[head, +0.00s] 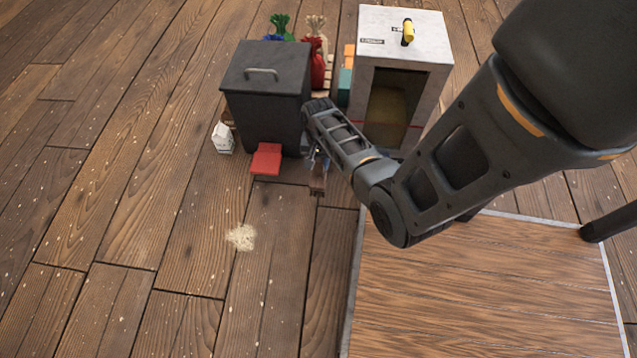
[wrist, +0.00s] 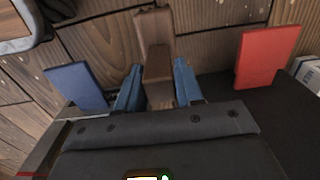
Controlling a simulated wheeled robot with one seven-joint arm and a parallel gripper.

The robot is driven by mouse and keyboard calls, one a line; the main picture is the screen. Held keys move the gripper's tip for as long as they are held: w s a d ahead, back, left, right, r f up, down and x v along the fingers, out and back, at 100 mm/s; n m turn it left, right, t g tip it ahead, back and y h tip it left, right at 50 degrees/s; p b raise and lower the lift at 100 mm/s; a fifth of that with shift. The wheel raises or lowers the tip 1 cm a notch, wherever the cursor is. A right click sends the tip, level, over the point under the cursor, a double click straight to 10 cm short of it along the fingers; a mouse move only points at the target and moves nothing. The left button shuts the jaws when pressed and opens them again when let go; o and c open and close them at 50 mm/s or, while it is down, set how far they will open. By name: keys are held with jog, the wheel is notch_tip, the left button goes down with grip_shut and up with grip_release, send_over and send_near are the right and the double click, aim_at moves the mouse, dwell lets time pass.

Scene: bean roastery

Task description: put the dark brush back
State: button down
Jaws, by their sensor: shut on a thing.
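My gripper (wrist: 157,84) is shut on the dark brush (wrist: 154,30), a brown thing with a block-like part between the two blue fingers in the wrist view. In the head view my gripper (head: 318,163) is small and partly hidden by my arm. The brush (head: 318,187) shows there as a small dark brown shape below the fingers, in front of the gap between the dark bin and the grey cabinet. I cannot tell whether it touches the floor.
The dark bin (head: 262,105) has a red plate (head: 266,158) at its front. The grey cabinet (head: 425,70) has an opening. A blue plate (wrist: 75,85) stands opposite the red one in the wrist view. A white carton (head: 222,138), pale heap (head: 241,237) and bordered mat (head: 480,290) lie around; left floor is free.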

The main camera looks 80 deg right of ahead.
aim_at(319, 174)
jog(key=shift+w+f+b, duration=0.1)
jog(key=shift+f+b, duration=1.5)
jog(key=shift+f, duration=1.9)
jog(key=c, duration=0.7)
grip_release()
